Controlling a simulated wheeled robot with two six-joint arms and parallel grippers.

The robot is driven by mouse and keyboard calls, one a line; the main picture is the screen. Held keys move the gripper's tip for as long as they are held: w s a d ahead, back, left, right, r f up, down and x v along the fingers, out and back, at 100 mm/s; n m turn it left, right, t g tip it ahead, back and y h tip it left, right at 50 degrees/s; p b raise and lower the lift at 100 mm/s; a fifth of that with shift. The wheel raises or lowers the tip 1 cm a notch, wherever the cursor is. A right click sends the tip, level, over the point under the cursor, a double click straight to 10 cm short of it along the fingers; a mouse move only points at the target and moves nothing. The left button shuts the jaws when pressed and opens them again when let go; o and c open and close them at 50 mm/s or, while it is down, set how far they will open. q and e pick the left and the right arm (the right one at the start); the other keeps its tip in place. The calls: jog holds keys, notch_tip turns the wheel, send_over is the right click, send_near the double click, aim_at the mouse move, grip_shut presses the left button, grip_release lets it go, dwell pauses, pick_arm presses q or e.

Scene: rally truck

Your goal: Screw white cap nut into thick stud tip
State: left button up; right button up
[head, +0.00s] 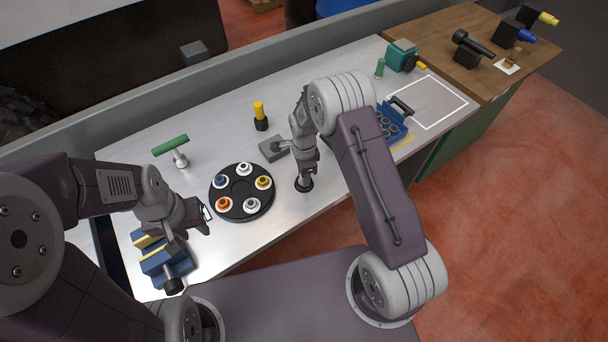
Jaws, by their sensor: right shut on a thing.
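My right gripper (304,179) points down at the bench, right of the tray. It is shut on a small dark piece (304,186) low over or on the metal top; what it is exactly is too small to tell. My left gripper (205,211) hovers just left of the tray, above the bench; its finger gap is unclear. I cannot make out the thick stud tip with certainty.
A blue vise-like block (160,262) stands at front left. A green-handled tool (171,146), a yellow-topped black piece (260,117) and a grey block (271,150) stand behind. A blue rack (390,122) and a white-outlined area (432,100) lie right.

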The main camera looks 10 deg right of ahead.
jog(key=m, duration=0.4)
jog(key=shift+m, duration=0.4)
jog(key=m, duration=0.3)
jog(key=shift+m, duration=0.4)
jog(key=o, duration=0.8)
jog(key=shift+c, duration=0.2)
